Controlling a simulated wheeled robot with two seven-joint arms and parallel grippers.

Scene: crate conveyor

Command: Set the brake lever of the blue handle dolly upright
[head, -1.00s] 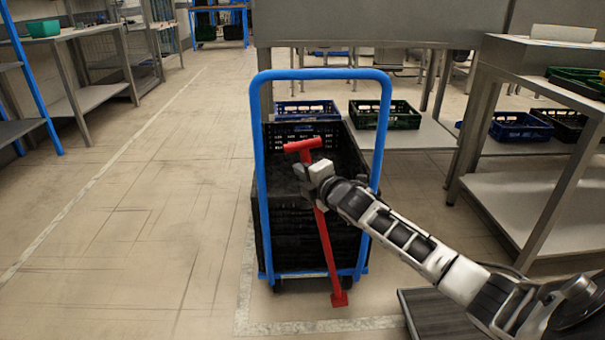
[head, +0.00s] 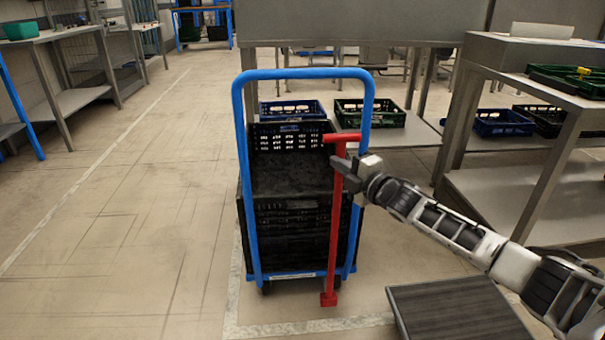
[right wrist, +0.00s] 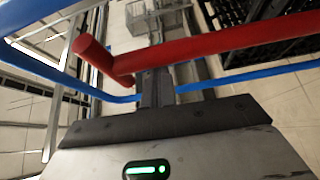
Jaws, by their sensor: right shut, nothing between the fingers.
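The red brake lever (head: 336,220) stands close to upright at the right side of the blue handle dolly (head: 243,150), its T-shaped top leaning slightly right. Its foot (head: 328,299) is low at the dolly's front right. My right gripper (head: 345,164) is shut and empty at the upper part of the lever, just below the crossbar. In the right wrist view the red lever (right wrist: 220,47) runs across close by the shut fingers (right wrist: 155,88); whether they touch it I cannot tell. My left gripper is not in view.
Black crates (head: 290,215) are stacked on the dolly inside the blue handle. A dark flat platform (head: 455,312) lies on the floor at the lower right. Steel tables (head: 540,75) stand at the right and back. The floor to the left is clear.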

